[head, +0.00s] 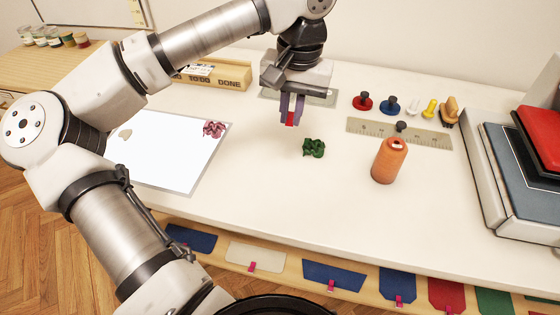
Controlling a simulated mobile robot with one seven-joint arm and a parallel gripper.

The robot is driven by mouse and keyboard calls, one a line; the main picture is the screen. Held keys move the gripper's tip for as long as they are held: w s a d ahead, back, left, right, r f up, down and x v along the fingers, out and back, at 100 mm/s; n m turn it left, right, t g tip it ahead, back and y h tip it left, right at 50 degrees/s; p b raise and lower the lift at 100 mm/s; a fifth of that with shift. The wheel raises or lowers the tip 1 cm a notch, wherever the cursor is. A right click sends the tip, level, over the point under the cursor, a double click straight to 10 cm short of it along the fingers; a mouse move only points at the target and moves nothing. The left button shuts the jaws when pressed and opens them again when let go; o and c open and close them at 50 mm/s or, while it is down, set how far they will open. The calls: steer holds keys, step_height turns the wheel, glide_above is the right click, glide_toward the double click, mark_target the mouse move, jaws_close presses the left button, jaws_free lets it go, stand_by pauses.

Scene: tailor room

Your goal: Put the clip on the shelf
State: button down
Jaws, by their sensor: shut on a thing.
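My gripper (291,110) is above the white table, near its middle. Its two purple fingers point down and are shut on a small red thing (291,119), mostly hidden between them. It may be the clip, but too little shows to be sure. It appears held just above the table, behind and left of a green bunched piece (313,148). A similar pink piece (214,129) lies on the white sheet at left. I cannot tell which surface is the shelf; a wooden ledge (110,70) with jars runs at the back left.
An orange thread spool (388,162) stands right of the gripper, before a ruler (420,136). Red (363,103), blue and other small tools line the back. A low wooden box (220,80) stands behind my arm. The front middle is clear.

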mark_target(288, 181)
step_height(288, 181, down, 17)
steer(key=p, duration=0.3)
steer(key=shift+r, duration=0.1)
steer(key=shift+f, duration=0.2)
steer(key=shift+f, duration=0.2)
steer(key=c, duration=1.5)
jaws_free()
steer(key=shift+r, duration=0.1)
steer(key=shift+s+d+r+b, duration=0.15)
steer(key=shift+r+b, duration=0.4)
steer(key=shift+r, duration=1.5)
steer(key=shift+w+d+r+b, duration=0.15)
steer(key=shift+r+b, duration=0.35)
steer(key=shift+r, duration=1.5)
steer(key=shift+s+d+r+b, duration=0.15)
steer(key=shift+r+b, duration=0.4)
steer(key=shift+r, duration=1.5)
